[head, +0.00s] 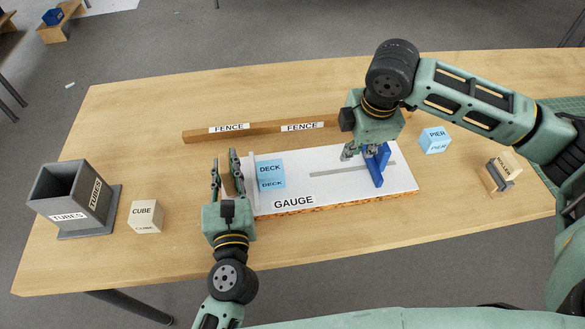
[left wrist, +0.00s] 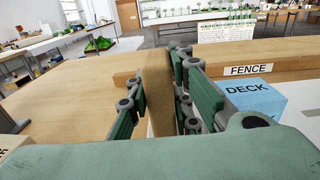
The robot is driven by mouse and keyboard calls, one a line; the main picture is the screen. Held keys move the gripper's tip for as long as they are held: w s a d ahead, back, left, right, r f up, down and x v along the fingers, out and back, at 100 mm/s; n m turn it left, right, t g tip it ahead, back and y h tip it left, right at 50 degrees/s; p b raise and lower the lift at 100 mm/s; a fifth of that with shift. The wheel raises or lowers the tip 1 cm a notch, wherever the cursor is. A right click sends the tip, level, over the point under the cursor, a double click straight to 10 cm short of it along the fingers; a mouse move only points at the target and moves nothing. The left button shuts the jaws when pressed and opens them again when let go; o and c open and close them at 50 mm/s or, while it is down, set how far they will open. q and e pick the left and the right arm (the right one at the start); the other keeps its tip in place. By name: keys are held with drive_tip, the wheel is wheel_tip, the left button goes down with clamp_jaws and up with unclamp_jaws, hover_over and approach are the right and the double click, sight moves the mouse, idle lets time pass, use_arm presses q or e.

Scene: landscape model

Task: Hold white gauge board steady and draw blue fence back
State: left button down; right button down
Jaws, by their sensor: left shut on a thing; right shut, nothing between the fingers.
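The white gauge board (head: 345,190), labelled GAUGE, lies on the table with a grey slot along its right half. My left gripper (head: 226,158) is at the board's left end, shut on an upright wooden end piece (left wrist: 159,85). The blue fence (head: 377,170) stands across the board near its right end, over the slot. My right gripper (head: 350,151) is shut and empty, low over the board just left of the fence and partly hiding its far part. I cannot tell whether its fingers touch the fence. A light blue DECK block (head: 270,169) sits on the board's left part.
A wooden FENCE rail (head: 258,130) lies behind the board. A grey TUBES holder (head: 70,200) and a CUBE block (head: 145,217) stand left. A blue PIER block (head: 435,140) and a HOUSE block (head: 501,169) are right. The table front left is clear.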

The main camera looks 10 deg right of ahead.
use_arm(q)
drive_tip(key=shift+f, duration=0.45)
use_arm(e)
drive_tip(key=shift+a, duration=0.1)
wheel_tip(320, 180, up, 9)
idle(0.5)
idle(0.8)
use_arm(q)
drive_tip(key=c, duration=1.9)
unclamp_jaws()
drive_tip(key=shift+r, duration=0.1)
drive_tip(key=shift+c, duration=0.2)
drive_tip(key=o, duration=0.4)
drive_tip(key=shift+w, duration=0.1)
drive_tip(key=shift+o, duration=0.3)
drive_tip(key=shift+r, duration=0.1)
use_arm(e)
drive_tip(key=shift+w+f, duration=0.1)
